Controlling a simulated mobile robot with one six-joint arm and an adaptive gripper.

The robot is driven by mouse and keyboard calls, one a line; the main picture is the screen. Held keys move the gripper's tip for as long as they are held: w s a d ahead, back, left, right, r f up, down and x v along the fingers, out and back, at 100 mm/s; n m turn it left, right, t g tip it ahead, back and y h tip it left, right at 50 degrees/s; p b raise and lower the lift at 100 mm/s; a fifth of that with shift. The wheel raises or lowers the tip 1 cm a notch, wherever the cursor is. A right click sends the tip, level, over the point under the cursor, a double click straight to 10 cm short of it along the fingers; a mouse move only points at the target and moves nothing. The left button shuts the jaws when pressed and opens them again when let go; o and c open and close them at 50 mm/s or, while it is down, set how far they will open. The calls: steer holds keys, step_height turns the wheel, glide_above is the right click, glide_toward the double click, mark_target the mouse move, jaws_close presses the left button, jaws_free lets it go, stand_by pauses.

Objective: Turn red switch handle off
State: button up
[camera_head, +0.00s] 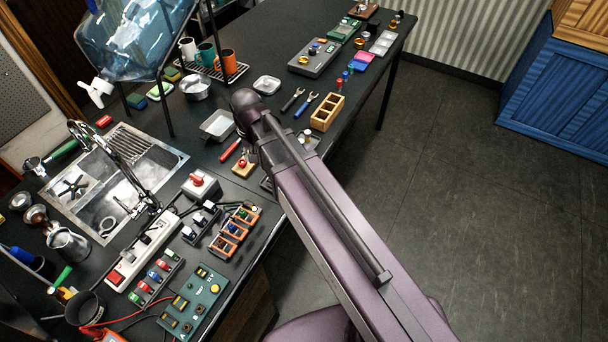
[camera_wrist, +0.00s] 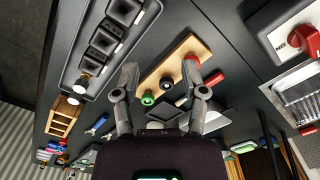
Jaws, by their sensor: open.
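The red switch handle (camera_head: 197,178) sits on top of a light grey switch box (camera_head: 203,191) on the dark worktop, just right of the sink. In the wrist view the red handle (camera_wrist: 300,40) shows at the upper right, its box partly cut off by the picture edge. My gripper (camera_wrist: 161,74) is open and empty, with its two fingers apart over a wooden block (camera_wrist: 188,50) with small knobs. The handle lies to the right of the fingers, apart from them. In the head view my arm hides the gripper.
A white power strip (camera_head: 140,250), several small switch blocks and a green circuit board (camera_head: 193,302) crowd the worktop below the box. The sink (camera_head: 110,190) with its curved tap stands left. A red-handled tool (camera_head: 230,150) and a metal tray (camera_head: 217,125) lie above.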

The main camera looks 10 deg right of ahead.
steer(key=s+d+f+b, duration=0.1)
steer(key=d+f+b, duration=0.1)
steer(key=d, duration=0.2)
steer(key=s+d+f+b, duration=0.1)
steer(key=d+f+b, duration=0.1)
steer(key=d, duration=0.2)
steer(key=s+d+f+b, duration=0.1)
steer(key=d+f+b, duration=0.1)
steer(key=d, duration=0.3)
steer(key=shift+s+f, duration=0.3)
steer(key=shift+f, duration=0.15)
steer(key=shift+d+b, duration=0.15)
steer(key=shift+b, duration=0.15)
steer(key=shift+s+d, duration=0.4)
steer(key=shift+d, duration=0.4)
steer(key=shift+s+d, duration=0.4)
steer(key=shift+d, duration=0.4)
steer(key=shift+s+d, duration=0.4)
steer(key=shift+d, duration=0.4)
